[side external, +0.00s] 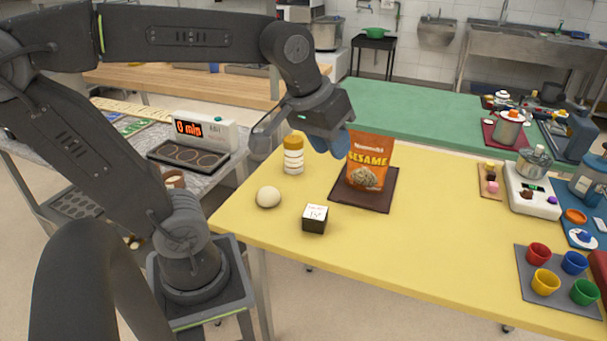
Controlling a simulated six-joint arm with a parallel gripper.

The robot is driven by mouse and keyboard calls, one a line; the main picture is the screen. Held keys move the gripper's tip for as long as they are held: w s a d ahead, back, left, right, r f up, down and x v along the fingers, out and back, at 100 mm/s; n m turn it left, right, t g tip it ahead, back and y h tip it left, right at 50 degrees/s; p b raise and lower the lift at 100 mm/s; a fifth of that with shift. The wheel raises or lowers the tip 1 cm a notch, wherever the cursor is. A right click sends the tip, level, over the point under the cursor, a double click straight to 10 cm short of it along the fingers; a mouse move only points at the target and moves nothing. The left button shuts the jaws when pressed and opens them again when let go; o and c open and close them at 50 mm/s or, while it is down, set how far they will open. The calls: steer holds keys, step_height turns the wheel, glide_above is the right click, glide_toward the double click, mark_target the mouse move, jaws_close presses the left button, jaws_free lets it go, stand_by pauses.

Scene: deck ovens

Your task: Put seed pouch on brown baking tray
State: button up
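The seed pouch (368,165) is orange with "SESAME" lettering and seeds pictured on its front. It stands upright on the brown baking tray (357,200), which lies flat on the yellow table. My gripper (297,140) is to the left of the pouch, above the table. Its two fingers are spread wide apart with nothing held between them. The right finger appears close to the pouch's upper left edge; I cannot tell whether they touch.
A white jar with an ochre lid (293,155) stands below my gripper. A pale dough ball (268,197) and a small dark box with a white top (315,218) lie nearby. Colored cups (546,282) sit on a grey mat at right. The table's middle is clear.

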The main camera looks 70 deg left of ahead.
steer(key=s+d+f+m, duration=0.2)
steer(key=s+f+m, duration=0.2)
steer(key=s, duration=0.1)
steer(key=shift+s+m+t, duration=0.3)
steer(key=shift+t, duration=0.1)
